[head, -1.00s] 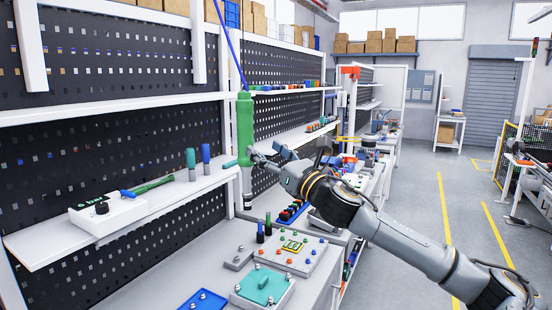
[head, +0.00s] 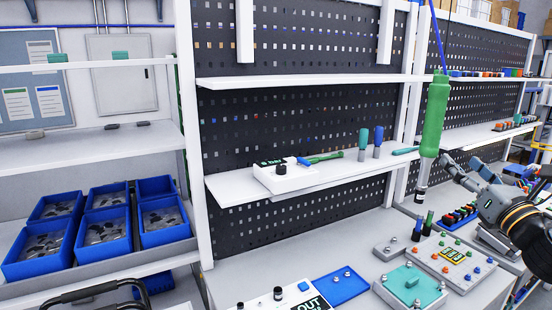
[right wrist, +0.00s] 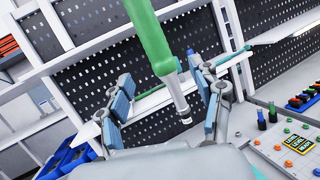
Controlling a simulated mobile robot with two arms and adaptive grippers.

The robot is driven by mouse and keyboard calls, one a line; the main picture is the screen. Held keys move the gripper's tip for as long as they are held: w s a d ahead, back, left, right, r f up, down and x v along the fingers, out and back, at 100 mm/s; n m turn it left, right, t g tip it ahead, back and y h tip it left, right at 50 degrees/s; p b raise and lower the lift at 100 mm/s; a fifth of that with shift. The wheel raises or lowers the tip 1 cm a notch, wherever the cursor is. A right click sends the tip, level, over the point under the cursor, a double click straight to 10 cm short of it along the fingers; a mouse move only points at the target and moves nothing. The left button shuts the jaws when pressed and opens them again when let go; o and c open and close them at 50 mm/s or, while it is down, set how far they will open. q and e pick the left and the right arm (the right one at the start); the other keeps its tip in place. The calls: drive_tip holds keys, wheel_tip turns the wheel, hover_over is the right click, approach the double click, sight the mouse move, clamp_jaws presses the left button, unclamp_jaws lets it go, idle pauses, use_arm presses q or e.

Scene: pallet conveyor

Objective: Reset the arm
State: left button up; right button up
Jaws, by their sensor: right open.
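My right gripper (head: 464,170) is at the right of the head view, beside the lower end of a green hanging screwdriver (head: 434,118). In the right wrist view the gripper (right wrist: 165,105) has its fingers spread wide. The green screwdriver (right wrist: 151,40) hangs in the space between or beyond the fingers, its metal tip pointing down; I cannot tell whether a finger touches it. My left gripper is not in view.
A white shelf (head: 330,180) holds a small white device (head: 284,176) and several hand tools. The workbench (head: 290,262) below carries a grey board (head: 452,262), a teal plate (head: 411,285) and a blue plate (head: 341,286). Blue bins (head: 107,234) stand on the left rack.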

drive_tip(key=s+a+f+m+g+h, duration=0.1)
drive_tip(key=s+a+f+m+g, duration=0.1)
drive_tip(key=f+m, duration=0.6)
drive_tip(key=s+a+f+m+g+h, duration=0.1)
drive_tip(key=s+f+m+g+h, duration=0.15)
drive_tip(key=f, duration=0.95)
drive_tip(key=s+a+f+m+g, duration=0.2)
drive_tip(key=f+m+g, duration=0.1)
drive_tip(key=f+m, duration=0.55)
drive_tip(key=s+a+f+m+g+y, duration=0.2)
drive_tip(key=s+a+f+m+g, duration=0.3)
drive_tip(key=s+a+f+m, duration=0.6)
drive_tip(key=s+a+f+m+g+y, duration=0.1)
drive_tip(key=s+a+f+m+g, duration=0.3)
drive_tip(key=s+a+f, duration=0.8)
drive_tip(key=s+d+f+n+g+b, duration=0.1)
drive_tip(key=s+d+f, duration=0.1)
drive_tip(key=f, duration=1)
drive_tip(key=s+d+f+n+g+b, duration=0.1)
drive_tip(key=s+d+f+g+b, duration=0.15)
drive_tip(key=f, duration=0.95)
drive_tip(key=s+d+f+b, duration=0.1)
drive_tip(key=s+d+f, duration=0.2)
drive_tip(key=s+f, duration=1.3)
wheel_tip(320, 180, down, 4)
drive_tip(key=shift+d+r+b, duration=0.15)
drive_tip(key=shift+r+b, duration=0.1)
drive_tip(key=shift+b, duration=0.15)
